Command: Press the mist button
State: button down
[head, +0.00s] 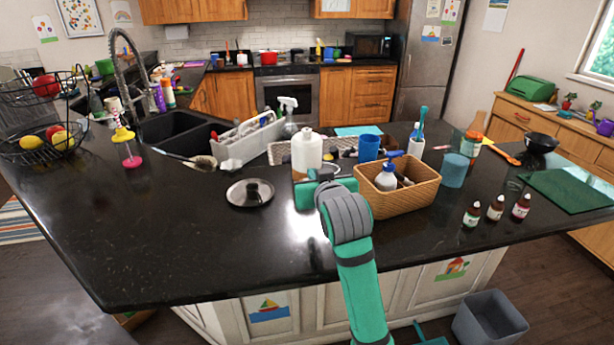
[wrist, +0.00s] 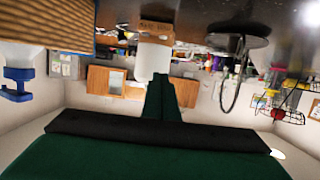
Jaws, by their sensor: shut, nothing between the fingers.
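I cannot make out a button clearly marked for mist. A white bottle-like thing (head: 307,150) stands on the dark counter just beyond my gripper (head: 312,190). It also shows in the wrist view (wrist: 153,60), where the picture is upside down, with a tan patch with small unreadable writing by its base. My gripper is shut and empty, its green fingers together in the wrist view (wrist: 160,80). The fingers point towards the white thing; I cannot tell whether they touch it. In the head view, my wrist hides most of the fingers. A blue-topped spray bottle (head: 386,179) stands in a wicker basket.
The wicker basket (head: 408,200) is close at the right of my gripper. A metal lid (head: 250,193) lies at its left. A blue cup (head: 369,147) and a grey caddy (head: 243,143) stand behind. Small brown bottles (head: 496,207) stand at right. The front left counter is clear.

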jog(key=x, duration=1)
jog(key=shift+w+f, duration=0.1)
jog(key=shift+f, duration=0.05)
notch_tip(320, 180, down, 2)
jog(key=shift+f, duration=0.25)
jog(key=shift+s+f, duration=0.25)
jog(key=shift+f, duration=0.4)
jog(key=shift+f, duration=1.05)
jog(key=shift+d+f, duration=0.1)
jog(key=shift+f, duration=0.1)
notch_tip(320, 180, up, 6)
jog(key=shift+s+f, duration=0.1)
jog(key=v, duration=0.9)
jog(key=shift+s, duration=0.3)
